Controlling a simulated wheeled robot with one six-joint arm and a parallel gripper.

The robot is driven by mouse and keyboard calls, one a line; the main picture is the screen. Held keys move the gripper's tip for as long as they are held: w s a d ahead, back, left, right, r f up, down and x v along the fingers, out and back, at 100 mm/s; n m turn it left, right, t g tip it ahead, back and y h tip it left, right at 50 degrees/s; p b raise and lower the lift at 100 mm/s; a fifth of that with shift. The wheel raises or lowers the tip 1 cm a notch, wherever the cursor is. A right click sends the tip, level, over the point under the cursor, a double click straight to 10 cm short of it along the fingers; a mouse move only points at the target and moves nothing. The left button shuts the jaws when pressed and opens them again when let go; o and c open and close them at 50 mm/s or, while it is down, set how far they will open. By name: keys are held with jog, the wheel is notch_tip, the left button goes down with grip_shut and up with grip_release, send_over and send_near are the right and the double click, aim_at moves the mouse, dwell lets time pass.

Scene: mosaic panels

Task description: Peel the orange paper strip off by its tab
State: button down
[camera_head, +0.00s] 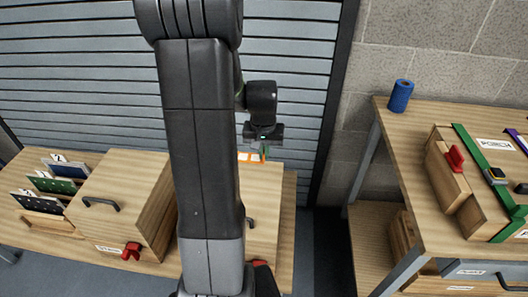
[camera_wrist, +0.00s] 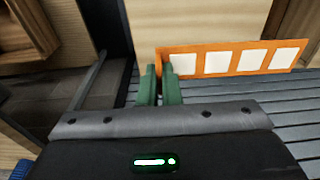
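The orange paper strip (camera_wrist: 228,63) carries several white squares and runs right from my fingers in the wrist view. In the head view only a small orange piece (camera_head: 249,157) shows beside my arm. My gripper (camera_wrist: 160,72) has two green fingers, close together, with the strip's left end between them. It appears shut on that end; the tab itself is hidden there. The gripper also shows in the head view (camera_head: 265,150) at the far edge of a wooden box top. I cannot tell how much of the strip is stuck down.
A slatted grey shutter (camera_head: 290,62) stands behind the bench. A wooden box (camera_head: 135,180) with a dark handle and red clip (camera_head: 131,251) is left of my arm. A right-hand table (camera_head: 400,125) holds a blue roll (camera_head: 401,96). A dark floor gap (camera_head: 325,250) lies between.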

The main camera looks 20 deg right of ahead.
jog(key=shift+r+p, duration=1.45)
jog(key=shift+r, duration=0.6)
jog(key=shift+f, duration=0.1)
